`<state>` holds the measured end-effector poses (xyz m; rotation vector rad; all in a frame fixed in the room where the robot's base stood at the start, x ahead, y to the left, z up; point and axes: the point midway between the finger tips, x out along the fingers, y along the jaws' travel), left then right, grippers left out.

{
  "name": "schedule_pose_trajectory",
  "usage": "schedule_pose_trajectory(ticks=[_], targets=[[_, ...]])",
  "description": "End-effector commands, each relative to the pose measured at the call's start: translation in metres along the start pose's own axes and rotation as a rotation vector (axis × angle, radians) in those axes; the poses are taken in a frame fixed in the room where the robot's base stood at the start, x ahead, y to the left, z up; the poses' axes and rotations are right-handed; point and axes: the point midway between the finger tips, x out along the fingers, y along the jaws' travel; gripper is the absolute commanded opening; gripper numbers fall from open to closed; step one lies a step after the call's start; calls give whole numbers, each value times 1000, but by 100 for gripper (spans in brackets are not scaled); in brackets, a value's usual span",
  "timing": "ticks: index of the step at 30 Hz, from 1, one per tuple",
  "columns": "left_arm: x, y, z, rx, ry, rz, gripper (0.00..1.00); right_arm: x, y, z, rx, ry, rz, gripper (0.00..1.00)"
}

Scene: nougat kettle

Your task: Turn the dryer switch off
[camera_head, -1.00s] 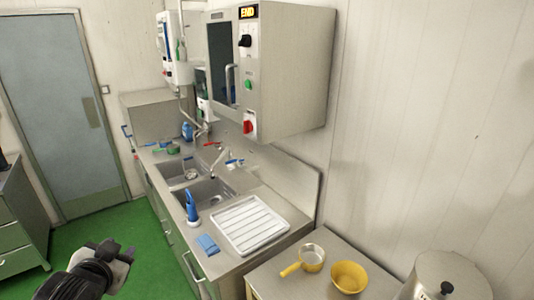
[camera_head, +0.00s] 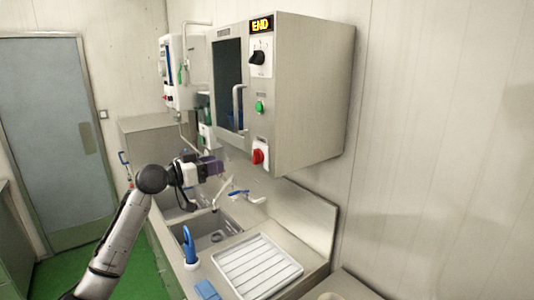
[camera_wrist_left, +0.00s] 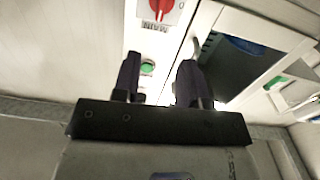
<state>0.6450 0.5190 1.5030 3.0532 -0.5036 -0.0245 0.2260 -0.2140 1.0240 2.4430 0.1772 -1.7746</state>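The dryer (camera_head: 310,90) is a steel wall cabinet with a lit END display. Its red rotary switch (camera_head: 259,156) is low on the front panel. In the left wrist view the red switch (camera_wrist_left: 160,8) is at the top edge, partly cut off, beside a MAIN label and a 0 mark. My left gripper (camera_head: 220,167) is left of and slightly below the switch, apart from it. In the wrist view its two dark fingers (camera_wrist_left: 161,65) stand apart with nothing between them. My right gripper is in neither view.
A green button (camera_head: 260,106) and a black knob (camera_head: 257,58) sit above the red switch. The dryer door has a vertical handle (camera_head: 238,105). Below are sinks, a faucet (camera_head: 225,190), a blue bottle (camera_head: 190,245) and a white drainer tray (camera_head: 258,268).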

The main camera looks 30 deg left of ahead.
Motion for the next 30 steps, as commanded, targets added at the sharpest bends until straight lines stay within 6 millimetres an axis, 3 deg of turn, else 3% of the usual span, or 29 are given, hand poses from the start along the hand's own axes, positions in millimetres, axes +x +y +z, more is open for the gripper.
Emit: schedule_pose_trajectory(ticks=[7, 21, 30], targets=[[19, 0, -3, 47, 11, -6, 39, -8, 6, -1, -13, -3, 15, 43], [104, -1, -5, 45, 9, -6, 39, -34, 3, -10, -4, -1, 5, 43], [132, -1, -3, 46, 9, -7, 39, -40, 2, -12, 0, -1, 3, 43]])
